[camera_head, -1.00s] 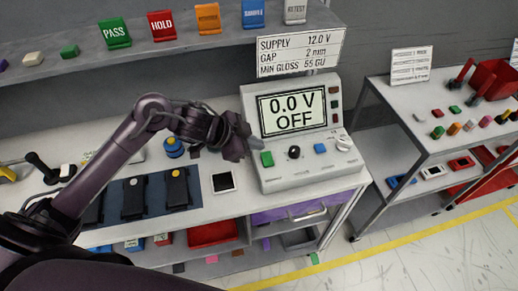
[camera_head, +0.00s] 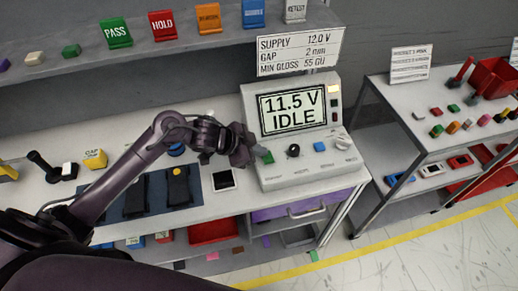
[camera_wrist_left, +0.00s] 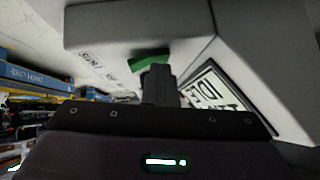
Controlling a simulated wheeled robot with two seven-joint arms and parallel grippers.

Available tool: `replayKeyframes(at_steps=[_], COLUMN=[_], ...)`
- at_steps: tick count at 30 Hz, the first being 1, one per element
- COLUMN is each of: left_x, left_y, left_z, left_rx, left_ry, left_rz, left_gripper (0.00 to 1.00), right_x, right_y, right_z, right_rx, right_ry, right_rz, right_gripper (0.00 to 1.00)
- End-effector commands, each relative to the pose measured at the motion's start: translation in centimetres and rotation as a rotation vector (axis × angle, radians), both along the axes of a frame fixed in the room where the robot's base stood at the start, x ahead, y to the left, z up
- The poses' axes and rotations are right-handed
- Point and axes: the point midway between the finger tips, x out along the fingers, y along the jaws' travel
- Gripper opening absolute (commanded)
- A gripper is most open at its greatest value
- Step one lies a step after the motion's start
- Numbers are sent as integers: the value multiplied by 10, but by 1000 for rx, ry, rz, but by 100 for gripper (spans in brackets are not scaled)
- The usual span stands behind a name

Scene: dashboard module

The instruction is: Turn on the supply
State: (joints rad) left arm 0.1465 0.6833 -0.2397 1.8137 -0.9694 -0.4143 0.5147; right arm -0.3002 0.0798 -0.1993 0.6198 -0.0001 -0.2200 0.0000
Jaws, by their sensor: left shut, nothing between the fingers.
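The supply (camera_head: 303,172) is a light grey console on the right end of the bench. Its screen (camera_head: 292,108) reads 11.5 V IDLE. A green button (camera_head: 268,157), a black knob (camera_head: 293,150), a blue button (camera_head: 319,146) and a white knob (camera_head: 343,143) sit on its front panel. My left gripper (camera_head: 257,152) is shut and empty, with its tips at the green button; I cannot tell whether they touch it. In the left wrist view the shut fingers (camera_wrist_left: 158,84) partly cover the green button (camera_wrist_left: 148,59). My right gripper is not in view.
A sign (camera_head: 300,51) above the supply reads SUPPLY 12.0 V. Dark devices on a blue mat and a white-framed black square (camera_head: 223,180) lie left of the supply. A shelf with coloured tags runs behind. A second table (camera_head: 440,150) with small parts stands right, across a gap.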

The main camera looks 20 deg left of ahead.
Motion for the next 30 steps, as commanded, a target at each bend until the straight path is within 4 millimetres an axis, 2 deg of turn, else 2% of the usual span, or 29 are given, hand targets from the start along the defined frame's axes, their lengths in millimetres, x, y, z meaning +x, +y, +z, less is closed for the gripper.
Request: replayKeyframes(at_steps=[16, 26, 30], left_x=[-16, -14, -13], left_y=[-9, -9, -7], left_z=[-1, 1, 11], left_rx=[2, 1, 2], left_ry=[9, 4, 4], left_rz=[-5, -2, -2], left_gripper=[0, 0, 0], right_x=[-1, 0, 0], right_y=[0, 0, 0], right_z=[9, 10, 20], right_rx=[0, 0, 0], right_ry=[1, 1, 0], right_rz=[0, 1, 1], right_gripper=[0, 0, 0])
